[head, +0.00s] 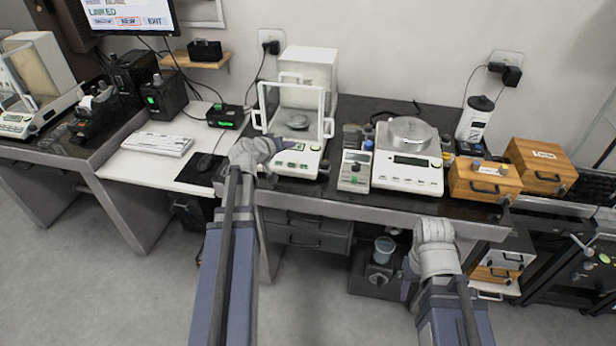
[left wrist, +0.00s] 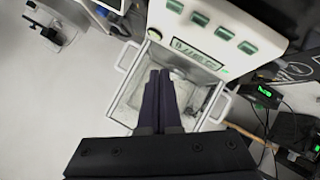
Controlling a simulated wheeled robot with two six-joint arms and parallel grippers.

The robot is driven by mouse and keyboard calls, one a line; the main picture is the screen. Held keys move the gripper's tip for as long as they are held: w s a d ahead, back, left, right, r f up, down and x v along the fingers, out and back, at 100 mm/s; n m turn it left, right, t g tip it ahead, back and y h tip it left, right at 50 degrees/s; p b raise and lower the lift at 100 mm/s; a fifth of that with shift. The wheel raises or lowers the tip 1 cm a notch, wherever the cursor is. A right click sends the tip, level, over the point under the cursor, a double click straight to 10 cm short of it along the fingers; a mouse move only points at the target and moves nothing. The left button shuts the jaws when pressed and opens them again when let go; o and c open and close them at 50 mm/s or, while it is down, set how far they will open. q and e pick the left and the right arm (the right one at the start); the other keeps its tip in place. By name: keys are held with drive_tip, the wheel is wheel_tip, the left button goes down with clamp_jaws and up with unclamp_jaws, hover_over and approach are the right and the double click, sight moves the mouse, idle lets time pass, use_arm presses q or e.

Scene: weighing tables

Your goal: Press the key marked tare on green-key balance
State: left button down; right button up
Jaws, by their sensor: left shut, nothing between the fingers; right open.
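The green-key balance (head: 300,160) is white, with a clear draft shield around a round pan, and stands mid-table in the head view. Its front panel shows in the left wrist view, with a lit display (left wrist: 197,53) and several green keys (left wrist: 222,33) beyond it. The key markings are too small to read. My left gripper (head: 282,143) is shut and empty, over the left front of this balance. In the left wrist view its dark fingertips (left wrist: 160,73) overlap the draft shield; contact cannot be told. My right gripper (head: 435,228) is open and empty, in front of the table edge.
Right of the balance stand a small handheld-style unit (head: 355,170), a top-loading balance (head: 408,172) and wooden boxes (head: 484,182). The floor in front is clear.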

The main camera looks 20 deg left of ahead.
sight(291, 165)
use_arm(q)
drive_tip(key=shift+s+a+r, duration=0.15)
drive_tip(key=shift+a, duration=0.15)
use_arm(e)
drive_tip(key=shift+s+d, duration=0.25)
drive_tip(key=shift+d, duration=0.2)
drive_tip(key=shift+f, duration=0.15)
use_arm(q)
drive_tip(key=f+b, duration=0.2)
drive_tip(key=f, duration=0.1)
drive_tip(key=w+f+b, duration=0.1)
drive_tip(key=f+b, duration=0.1)
drive_tip(key=b, duration=0.1)
drive_tip(key=w+f+b, duration=0.1)
drive_tip(key=f+b, duration=0.2)
drive_tip(key=shift+w+a+f, duration=0.25)
drive_tip(key=shift+f, duration=0.05)
use_arm(e)
wheel_tip(291, 165, down, 8)
drive_tip(key=shift+f, duration=0.15)
use_arm(q)
drive_tip(key=shift+f+b, duration=0.1)
drive_tip(key=shift+b, duration=0.3)
use_arm(e)
drive_tip(key=shift+f, duration=0.15)
idle(0.4)
